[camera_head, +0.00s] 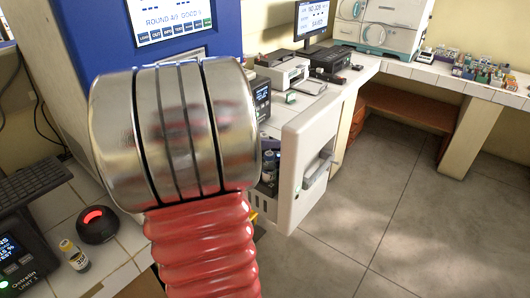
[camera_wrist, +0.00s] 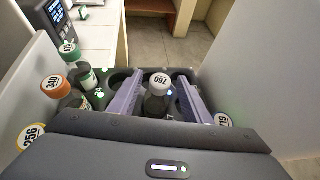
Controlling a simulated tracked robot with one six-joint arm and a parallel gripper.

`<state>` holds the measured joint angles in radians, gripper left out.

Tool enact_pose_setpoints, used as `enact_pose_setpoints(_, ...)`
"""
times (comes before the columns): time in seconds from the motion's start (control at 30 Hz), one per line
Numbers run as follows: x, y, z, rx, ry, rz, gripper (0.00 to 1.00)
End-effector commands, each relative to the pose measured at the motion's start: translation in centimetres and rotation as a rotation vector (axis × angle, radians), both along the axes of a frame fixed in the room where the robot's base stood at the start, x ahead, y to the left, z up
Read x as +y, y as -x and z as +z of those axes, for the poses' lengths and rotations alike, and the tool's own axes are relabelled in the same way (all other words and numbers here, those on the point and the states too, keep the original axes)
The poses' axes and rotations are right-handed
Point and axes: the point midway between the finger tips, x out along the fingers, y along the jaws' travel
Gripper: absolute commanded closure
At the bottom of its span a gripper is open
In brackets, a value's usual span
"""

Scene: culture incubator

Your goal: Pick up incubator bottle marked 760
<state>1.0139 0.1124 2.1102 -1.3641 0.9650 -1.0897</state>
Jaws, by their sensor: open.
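The bottle marked 760 (camera_wrist: 158,83) stands upright in the wrist view, with a white cap and a dark body. My gripper (camera_wrist: 160,104) is open, with one purple finger on each side of this bottle. Gaps show between the fingers and the cap; contact lower down cannot be told. The bottle's lower part is hidden by my gripper's dark body.
Bottle 340 (camera_wrist: 53,84), a green-capped bottle (camera_wrist: 69,50) and bottle 256 (camera_wrist: 32,135) stand left; bottle 719 (camera_wrist: 222,120) is right. Pale walls flank the rack. In the head view, the open white incubator door (camera_head: 308,165) stands right of my arm, with clear floor (camera_head: 425,215) beyond.

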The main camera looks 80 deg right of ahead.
Motion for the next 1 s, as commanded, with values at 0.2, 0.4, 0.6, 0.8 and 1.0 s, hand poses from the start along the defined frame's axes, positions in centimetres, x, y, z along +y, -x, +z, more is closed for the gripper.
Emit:
enact_pose_setpoints(0.2, 0.01, 0.0, 0.0, 0.0, 0.0, 0.0, 0.65)
enact_pose_setpoints(0.4, 0.01, 0.0, 0.0, 0.0, 0.0, 0.0, 0.79)
enact_pose_setpoints(0.6, 0.02, 0.0, 0.0, 0.0, 0.0, 0.0, 0.93)
enact_pose_setpoints(0.8, 0.02, 0.01, -0.01, 0.0, 0.0, 0.0, 1.0)
enact_pose_setpoints(1.0, 0.01, 0.02, 0.01, 0.0, 0.0, 0.0, 1.0)
